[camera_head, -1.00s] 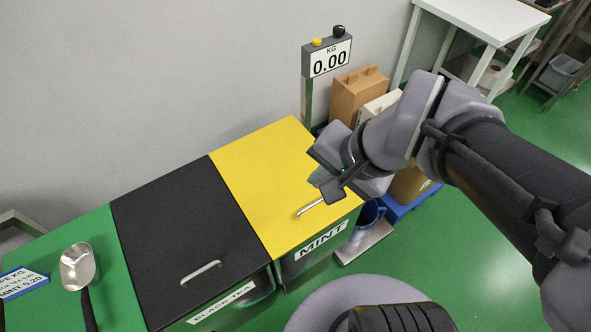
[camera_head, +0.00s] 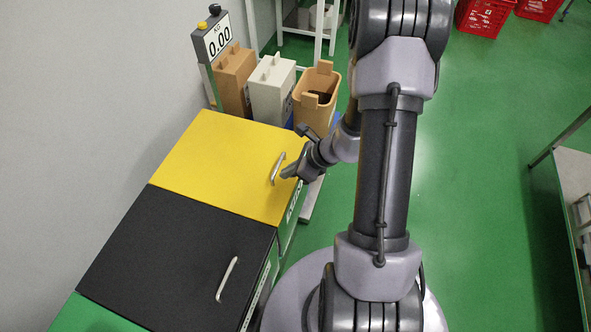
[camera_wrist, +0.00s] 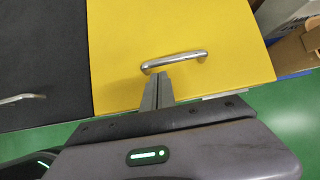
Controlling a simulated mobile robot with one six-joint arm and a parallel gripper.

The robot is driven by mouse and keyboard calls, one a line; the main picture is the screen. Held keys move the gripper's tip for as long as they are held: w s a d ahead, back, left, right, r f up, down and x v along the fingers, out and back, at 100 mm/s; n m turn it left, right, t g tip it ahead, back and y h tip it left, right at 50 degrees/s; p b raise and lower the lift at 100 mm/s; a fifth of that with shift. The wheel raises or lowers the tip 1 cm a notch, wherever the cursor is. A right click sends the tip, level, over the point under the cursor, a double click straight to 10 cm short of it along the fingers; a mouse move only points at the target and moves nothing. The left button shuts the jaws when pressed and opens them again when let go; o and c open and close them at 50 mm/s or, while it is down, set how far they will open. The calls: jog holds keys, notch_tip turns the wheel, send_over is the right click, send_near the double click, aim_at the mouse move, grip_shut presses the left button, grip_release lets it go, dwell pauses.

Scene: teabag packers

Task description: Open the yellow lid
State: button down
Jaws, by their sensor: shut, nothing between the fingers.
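The yellow lid (camera_head: 222,160) lies flat and closed on its bin, and it fills much of the wrist view (camera_wrist: 180,28). Its silver bar handle (camera_head: 278,169) is near the front edge and also shows in the wrist view (camera_wrist: 174,60). My gripper (camera_head: 287,175) is at the front edge of the lid, right beside the handle.
A black lid (camera_head: 180,255) with its own handle (camera_head: 227,279) adjoins the yellow one. A scale display (camera_head: 216,40) reading 0.00 stands behind. A brown box (camera_head: 235,80), a white box (camera_head: 271,88) and an open tan container (camera_head: 318,85) stand beyond the bin.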

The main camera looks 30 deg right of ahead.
jog(key=shift+x, duration=1.05)
jog(key=shift+a+r, duration=0.1)
jog(key=shift+r, duration=0.05)
